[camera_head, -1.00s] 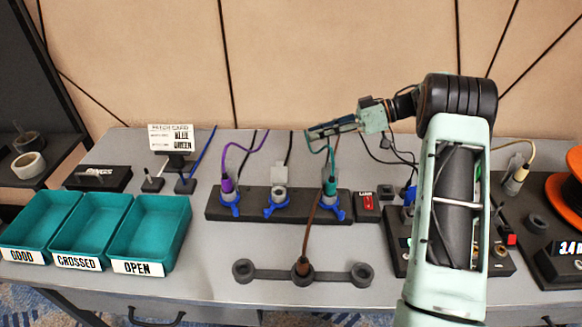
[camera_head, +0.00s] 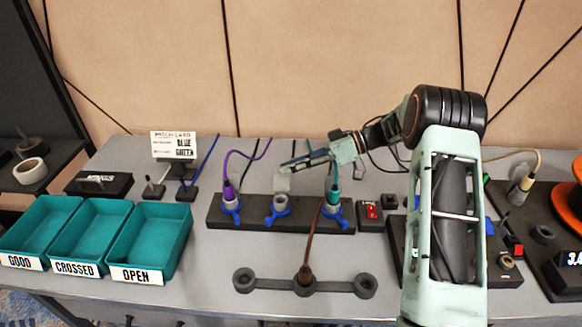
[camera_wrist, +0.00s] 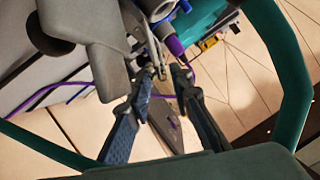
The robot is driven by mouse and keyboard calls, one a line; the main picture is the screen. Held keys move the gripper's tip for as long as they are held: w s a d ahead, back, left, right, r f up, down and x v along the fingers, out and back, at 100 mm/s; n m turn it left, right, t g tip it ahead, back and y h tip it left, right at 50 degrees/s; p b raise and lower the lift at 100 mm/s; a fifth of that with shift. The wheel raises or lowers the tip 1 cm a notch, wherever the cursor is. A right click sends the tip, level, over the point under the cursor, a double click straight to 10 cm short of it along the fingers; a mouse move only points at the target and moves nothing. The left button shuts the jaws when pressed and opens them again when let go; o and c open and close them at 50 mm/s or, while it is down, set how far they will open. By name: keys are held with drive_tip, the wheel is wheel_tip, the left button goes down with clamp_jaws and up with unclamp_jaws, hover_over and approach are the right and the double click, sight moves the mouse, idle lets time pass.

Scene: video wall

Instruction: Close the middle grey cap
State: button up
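The middle grey cap (camera_head: 283,184) stands raised behind the middle socket (camera_head: 280,203) of the black strip, which has a blue clamp around its base. The socket holds no plug. My gripper (camera_head: 283,169) is just above the cap's top edge in the head view; whether it touches the cap I cannot tell. In the wrist view my gripper (camera_wrist: 163,73) has its two fingers a little apart, with nothing clearly held between them. A purple plug (camera_wrist: 173,46) shows beyond the fingertips. The cap cannot be made out with certainty there.
A purple plug (camera_head: 229,190) stands in the left socket and a teal plug (camera_head: 333,194) in the right socket, close to my gripper. A brown cable ends at the front three-hole bar (camera_head: 328,289). Teal trays (camera_head: 150,240) stand at the left.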

clamp_jaws()
